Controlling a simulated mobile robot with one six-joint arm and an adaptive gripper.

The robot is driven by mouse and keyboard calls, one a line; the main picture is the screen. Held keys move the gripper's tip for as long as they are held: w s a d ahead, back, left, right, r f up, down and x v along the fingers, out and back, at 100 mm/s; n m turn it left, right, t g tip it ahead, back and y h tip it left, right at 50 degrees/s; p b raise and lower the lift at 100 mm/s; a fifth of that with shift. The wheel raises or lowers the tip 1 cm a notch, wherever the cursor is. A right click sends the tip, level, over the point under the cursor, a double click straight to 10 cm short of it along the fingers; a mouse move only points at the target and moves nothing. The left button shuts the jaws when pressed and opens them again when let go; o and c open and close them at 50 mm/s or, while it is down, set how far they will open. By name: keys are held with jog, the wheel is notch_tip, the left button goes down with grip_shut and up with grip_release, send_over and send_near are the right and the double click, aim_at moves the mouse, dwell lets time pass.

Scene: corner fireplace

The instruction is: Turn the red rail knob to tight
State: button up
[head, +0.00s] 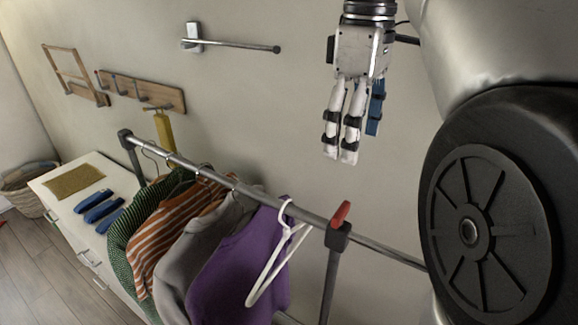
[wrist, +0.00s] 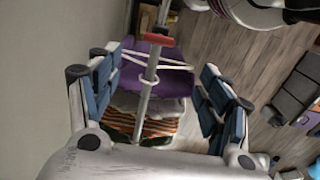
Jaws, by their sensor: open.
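The red rail knob (head: 340,214) sits on a dark clamp (head: 338,236) where the metal rail (head: 285,210) meets its right post. It also shows near the top of the wrist view (wrist: 158,39), turned crosswise to the rail. My gripper (head: 357,146) is open and empty, pointing down, above the knob in the head picture and apart from it. In the wrist view the fingers of my gripper (wrist: 158,92) are spread wide, with the rail running between them. The knob lies beyond the fingertips there. I cannot read any tight marking.
A white hanger (head: 273,262) hangs beside the knob, then a purple garment (head: 238,262) and several other clothes. A wall-mounted metal bar (head: 235,44) and hook board (head: 145,92) are on the wall behind. A white cabinet (head: 52,187) with blue items stands left.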

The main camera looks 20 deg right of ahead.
aim_at(342, 209)
notch_tip(342, 209, down, 15)
jog(key=b, duration=0.3)
jog(key=shift+w, duration=0.1)
jog(key=shift+c, duration=0.2)
jog(key=c, duration=1)
